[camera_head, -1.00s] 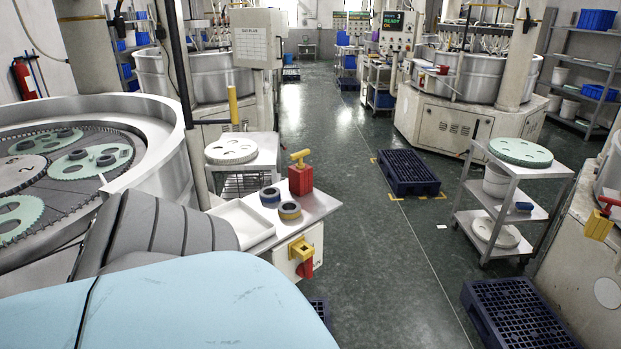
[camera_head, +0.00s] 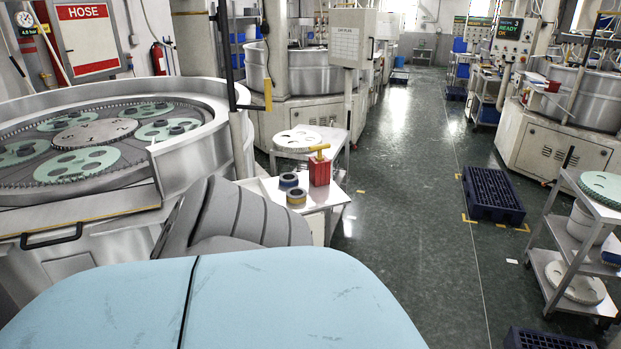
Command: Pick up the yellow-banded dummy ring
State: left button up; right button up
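The yellow-banded dummy ring (camera_head: 296,198) is a dark ring with a yellowish band. It lies on a small white table (camera_head: 318,203) beside the lapping machine. A similar blue-banded ring (camera_head: 288,181) lies just behind it. A red block with a yellow T-handle (camera_head: 319,171) stands to their right. Neither gripper shows in the head view. My grey ribbed arm part and pale blue body cover hide the near part of the table.
A large lapping machine (camera_head: 100,202) with green carriers fills the left. A trolley with a pale toothed disc (camera_head: 298,138) stands behind the table. A dark blue pallet (camera_head: 492,194) lies on the floor, and a shelved cart (camera_head: 570,255) stands right. The aisle between is clear.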

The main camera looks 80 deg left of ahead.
aim_at(291, 199)
jog(key=i+u, duration=0.2)
jog(key=u, duration=0.2)
jog(key=i+u, duration=0.2)
jog(key=u, duration=0.15)
jog(key=i+u, duration=0.15)
jog(key=u, duration=0.25)
jog(key=i+l+u, duration=0.15)
jog(key=u, duration=0.2)
jog(key=i+u, duration=0.15)
jog(key=u, duration=0.25)
jog(key=i+l+u, duration=0.1)
jog(key=u, duration=0.3)
jog(key=i+l+u, duration=0.1)
jog(key=u, duration=0.3)
jog(key=l+u, duration=0.2)
jog(key=u, duration=0.2)
jog(key=i+l+u, duration=0.15)
jog(key=u, duration=0.25)
jog(key=i+l+u, duration=0.15)
jog(key=u, duration=0.25)
jog(key=l+u, duration=0.45)
jog(key=i+j, duration=0.05)
